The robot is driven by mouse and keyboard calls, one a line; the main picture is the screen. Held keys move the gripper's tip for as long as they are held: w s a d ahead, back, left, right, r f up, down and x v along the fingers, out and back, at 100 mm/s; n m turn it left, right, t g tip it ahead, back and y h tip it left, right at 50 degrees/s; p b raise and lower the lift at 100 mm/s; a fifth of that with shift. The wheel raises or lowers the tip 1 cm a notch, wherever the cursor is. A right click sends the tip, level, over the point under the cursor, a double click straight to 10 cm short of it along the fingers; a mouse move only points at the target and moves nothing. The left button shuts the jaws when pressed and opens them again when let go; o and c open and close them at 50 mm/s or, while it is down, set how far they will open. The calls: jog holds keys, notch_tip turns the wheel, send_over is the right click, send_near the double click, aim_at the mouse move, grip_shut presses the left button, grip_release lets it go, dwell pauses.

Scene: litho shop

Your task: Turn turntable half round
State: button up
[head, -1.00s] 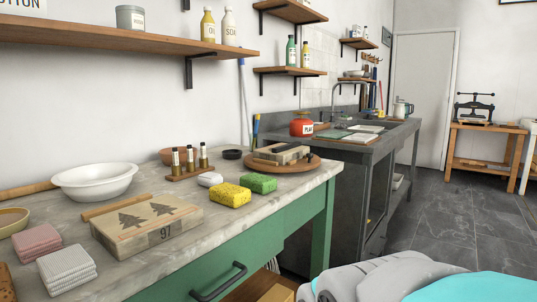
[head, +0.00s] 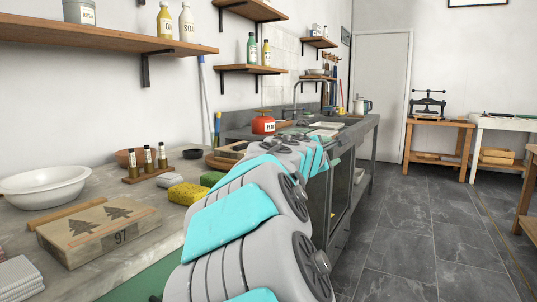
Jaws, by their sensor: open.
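The turntable (head: 212,163) is a round wooden disc on the far right end of the marble-topped bench. A pale block (head: 237,147) with something dark on it lies on top. My grey and turquoise arm stretches forward over the bench's right edge and covers the turntable's right part. My gripper is hidden beyond the arm links, so I cannot see its jaws or whether they touch the turntable.
Close to the turntable stand a green sponge (head: 211,179), a yellow sponge (head: 187,193), a small dark bowl (head: 193,154) and a rack of small bottles (head: 146,174). A tree-printed block (head: 98,231) lies nearer. Open floor (head: 425,240) is on the right.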

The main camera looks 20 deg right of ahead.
jog(key=w+a+f+n+t+y, duration=0.1)
jog(key=w+a+n+t, duration=0.1)
jog(key=w+n, duration=0.4)
jog(key=w+a+f+n+t+y, duration=0.2)
jog(key=w+a+n, duration=0.2)
jog(key=w+n, duration=0.2)
jog(key=w+a+f+n+t+y, duration=0.2)
jog(key=w+a+n, duration=0.1)
jog(key=w+n, duration=0.2)
jog(key=shift+w+a+n, duration=0.3)
jog(key=shift+w+n, duration=0.1)
jog(key=shift+w, duration=0.35)
jog(key=shift+p+x, duration=0.95)
jog(key=shift+x, duration=1.45)
jog(key=shift+w+d, duration=0.3)
jog(key=shift+w, duration=0.35)
jog(key=shift+w+d+p, duration=0.5)
jog(key=shift+w, duration=0.05)
jog(key=shift+c, duration=0.4)
grip_shut()
